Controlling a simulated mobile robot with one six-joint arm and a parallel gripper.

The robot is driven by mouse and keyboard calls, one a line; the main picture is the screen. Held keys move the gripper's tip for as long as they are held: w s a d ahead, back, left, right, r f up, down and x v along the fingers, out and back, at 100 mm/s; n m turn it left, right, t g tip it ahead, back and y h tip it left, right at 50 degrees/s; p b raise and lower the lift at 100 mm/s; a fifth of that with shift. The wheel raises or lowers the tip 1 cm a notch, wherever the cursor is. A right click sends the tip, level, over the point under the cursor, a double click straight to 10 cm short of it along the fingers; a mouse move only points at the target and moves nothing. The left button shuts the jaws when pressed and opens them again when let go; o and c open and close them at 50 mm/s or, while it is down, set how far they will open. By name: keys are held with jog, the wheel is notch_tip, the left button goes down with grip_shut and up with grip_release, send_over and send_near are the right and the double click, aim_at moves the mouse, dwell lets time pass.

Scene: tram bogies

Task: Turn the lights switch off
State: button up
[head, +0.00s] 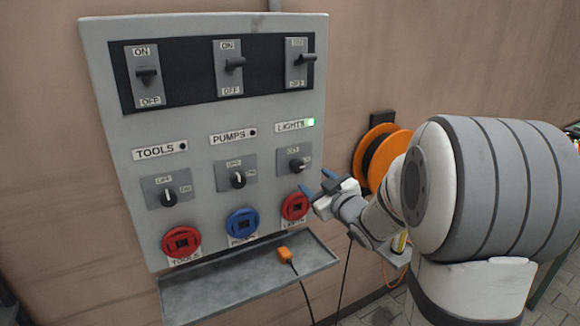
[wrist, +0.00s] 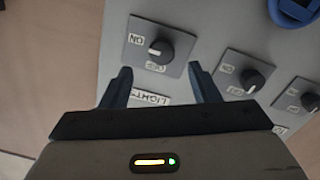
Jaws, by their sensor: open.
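The lights switch (head: 298,163) is a black rotary knob on a grey plate under the LIGHTS label (head: 290,126). My gripper (head: 316,181) is in front of the panel, a little below and right of the knob. Its blue fingers (wrist: 160,70) are apart and empty, with the LIGHTS label showing between them.
The grey panel (head: 210,120) also carries the pumps knob (head: 238,179), the tools knob (head: 168,197), toggle breakers above and round sockets below. A metal shelf (head: 230,285) with an orange plug (head: 285,254) juts out beneath. An orange cable reel (head: 375,152) hangs at right.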

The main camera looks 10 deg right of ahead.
aim_at(299, 168)
jog(key=shift+y, duration=0.4)
jog(key=p+x, duration=0.2)
jog(key=x, duration=0.6)
jog(key=shift+a+r, duration=0.15)
jog(key=shift+r, duration=0.05)
jog(key=shift+s, duration=0.1)
